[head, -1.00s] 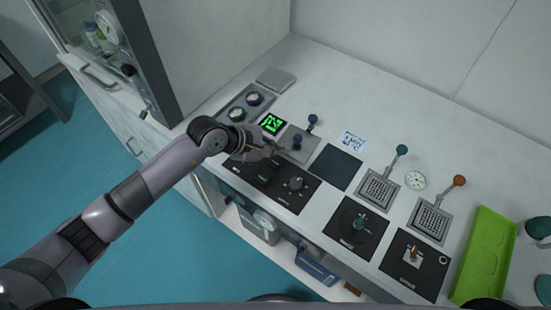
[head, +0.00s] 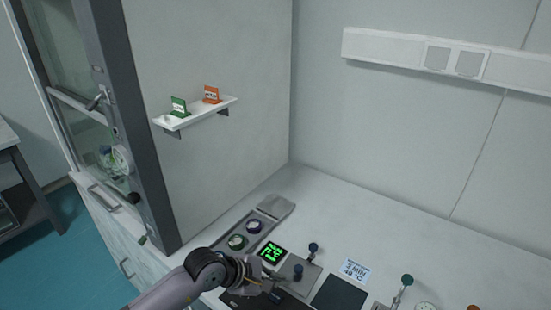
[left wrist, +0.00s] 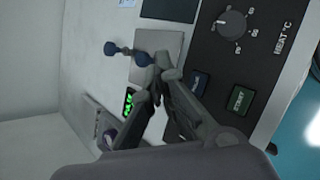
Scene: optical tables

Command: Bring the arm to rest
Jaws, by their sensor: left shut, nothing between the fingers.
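My left arm comes in at the bottom of the head view, with its left gripper (head: 275,294) over the bench controls, at the near edge of the grey lever plate (head: 288,268). In the left wrist view the left gripper's (left wrist: 158,84) fingers are together and empty. A blue knob (left wrist: 144,58) shows just beyond the fingertips; whether they touch it I cannot tell. A second blue knob (left wrist: 111,48) is farther off. The black heat panel (left wrist: 262,60) has a dial (left wrist: 232,24) and a green START button (left wrist: 239,100). My right gripper is not in view.
A lit green display (head: 271,253) and two round knobs stand left of the lever plate. A dark square pad (head: 339,293) and a "2 MIN" label (head: 354,270) lie to the right. A wall shelf (head: 196,116) holds green and orange cards. The bench behind is clear.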

